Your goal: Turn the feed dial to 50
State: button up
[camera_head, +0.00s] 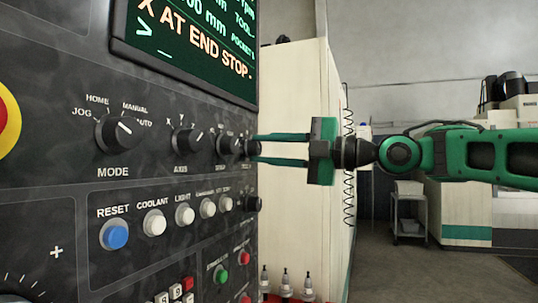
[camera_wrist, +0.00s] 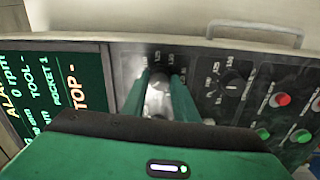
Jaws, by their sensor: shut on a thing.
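My gripper (camera_head: 256,149) reaches in from the right, its two long green fingers shut on a dial at the panel's right end, in the upper dial row. In the wrist view my fingers (camera_wrist: 160,95) straddle this dial's grey knob (camera_wrist: 155,92), and small scale numbers show just above it. Its name and pointer setting cannot be read, so I cannot confirm that it is the feed dial. A second black dial (camera_wrist: 232,88) with a numbered scale, 125 and 150 among its marks, stands clear to the right of my fingers in the wrist view.
The dark panel also holds the MODE dial (camera_head: 118,131), the AXIS dial (camera_head: 185,139), a third dial (camera_head: 228,147) close to my fingers, and a row of buttons including blue RESET (camera_head: 115,234). A screen (camera_head: 190,45) sits above. Floor (camera_head: 410,272) shows at right.

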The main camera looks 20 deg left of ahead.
jog(key=shift+w, duration=0.2)
jog(key=o, duration=1.1)
jog(key=shift+s, duration=0.1)
jog(key=shift+c, duration=0.2)
jog(key=d+f, duration=0.1)
jog(key=d, duration=0.9)
jog(key=shift+s+d, duration=0.4)
